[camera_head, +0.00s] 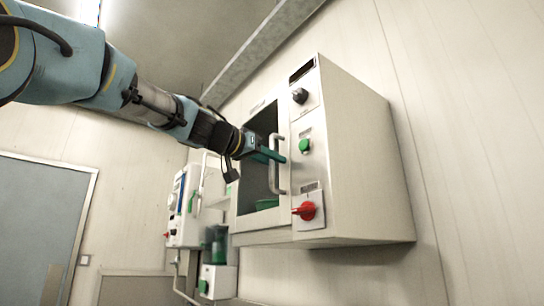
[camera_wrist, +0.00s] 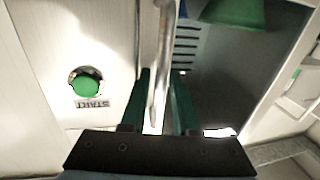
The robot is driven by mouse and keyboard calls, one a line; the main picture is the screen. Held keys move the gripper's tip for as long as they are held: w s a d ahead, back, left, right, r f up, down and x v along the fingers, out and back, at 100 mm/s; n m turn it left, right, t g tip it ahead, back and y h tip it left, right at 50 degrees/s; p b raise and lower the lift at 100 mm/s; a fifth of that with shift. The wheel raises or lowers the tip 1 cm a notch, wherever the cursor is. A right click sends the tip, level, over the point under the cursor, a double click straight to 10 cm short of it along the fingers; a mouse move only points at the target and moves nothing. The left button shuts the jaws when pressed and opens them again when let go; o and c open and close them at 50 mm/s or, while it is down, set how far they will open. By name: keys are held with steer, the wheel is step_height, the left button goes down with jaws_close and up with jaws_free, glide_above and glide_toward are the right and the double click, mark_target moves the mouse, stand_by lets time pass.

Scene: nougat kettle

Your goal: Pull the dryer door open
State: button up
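The dryer (camera_head: 355,150) is a white wall-mounted box with a dark-windowed door (camera_head: 259,150) on its front left. The door looks closed. A pale vertical bar handle (camera_head: 274,178) runs along the door's right edge. My gripper (camera_head: 277,156) reaches in from the left, its green fingers at the handle's upper part. In the wrist view the handle (camera_wrist: 167,35) passes between the two fingers of my gripper (camera_wrist: 163,78). The fingers look apart, with a narrow gap around the bar; contact is hard to tell.
The control panel right of the door has a black knob (camera_head: 299,96), a green start button (camera_head: 305,145) and a red knob (camera_head: 305,211). A green container (camera_head: 266,204) shows through the window. Other white equipment (camera_head: 184,205) hangs to the left. A grey door (camera_head: 40,225) stands far left.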

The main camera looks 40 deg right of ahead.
jaws_close()
stand_by(1.4)
